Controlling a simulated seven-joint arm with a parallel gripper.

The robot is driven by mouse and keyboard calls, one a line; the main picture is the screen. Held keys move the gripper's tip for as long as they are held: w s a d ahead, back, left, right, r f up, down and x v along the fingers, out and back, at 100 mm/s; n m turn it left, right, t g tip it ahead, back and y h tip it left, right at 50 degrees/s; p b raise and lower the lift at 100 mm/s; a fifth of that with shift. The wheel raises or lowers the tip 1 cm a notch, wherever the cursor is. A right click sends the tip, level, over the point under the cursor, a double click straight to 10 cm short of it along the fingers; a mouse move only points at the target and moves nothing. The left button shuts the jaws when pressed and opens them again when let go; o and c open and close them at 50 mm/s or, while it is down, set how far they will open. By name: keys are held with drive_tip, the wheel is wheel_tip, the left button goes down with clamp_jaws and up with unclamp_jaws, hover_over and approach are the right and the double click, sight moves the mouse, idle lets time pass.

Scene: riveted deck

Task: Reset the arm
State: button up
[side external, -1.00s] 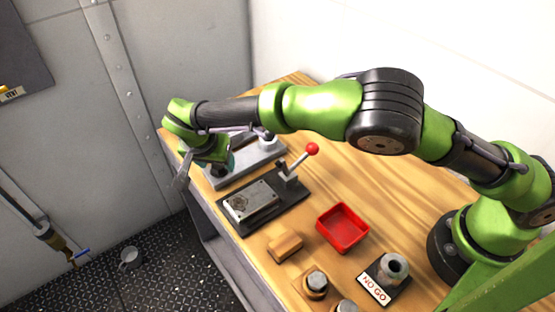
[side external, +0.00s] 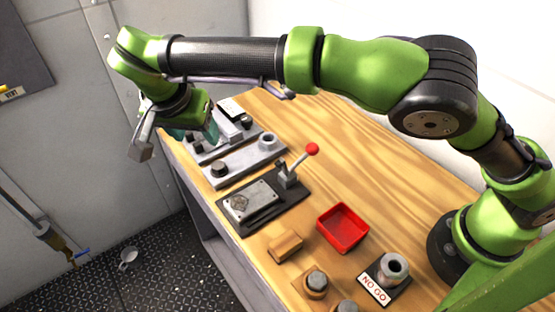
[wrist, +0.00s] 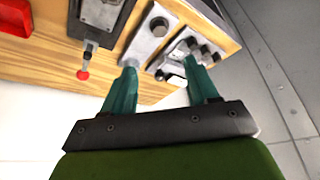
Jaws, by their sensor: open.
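My gripper (side external: 197,128) is raised above the far left end of the wooden bench, with the green and black arm stretched out from the right. In the wrist view its two teal fingers (wrist: 160,76) are spread apart with nothing between them. The gripper hangs over the grey fixtures at the bench's far end, apart from them as far as I can tell. The fingers are partly hidden in the side view.
The wooden bench (side external: 335,140) carries grey fixtures (side external: 245,162), a red-knobbed lever (side external: 312,149), a red tray (side external: 342,228), a wooden block (side external: 285,245) and a NO GO stand (side external: 392,270). A grey cup (side external: 127,258) is on the floor. A wall stands behind.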

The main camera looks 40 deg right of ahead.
drive_tip(key=shift+v, duration=0.75)
drive_tip(key=s+d+n+g+y, duration=0.1)
drive_tip(key=s+d+n+y, duration=0.15)
drive_tip(key=d, duration=0.35)
drive_tip(key=s+d+n+y, duration=0.1)
drive_tip(key=d+n, duration=0.2)
drive_tip(key=d, duration=0.4)
drive_tip(key=s+d+r+t+y, duration=0.1)
drive_tip(key=s+d+r+t, duration=0.1)
drive_tip(key=s+d, duration=0.6)
drive_tip(key=s+d+r+t+y, duration=0.1)
drive_tip(key=s+d+r+t, duration=0.2)
drive_tip(key=s+d, duration=0.5)
drive_tip(key=shift+d+r, duration=0.25)
drive_tip(key=shift+d, duration=0.6)
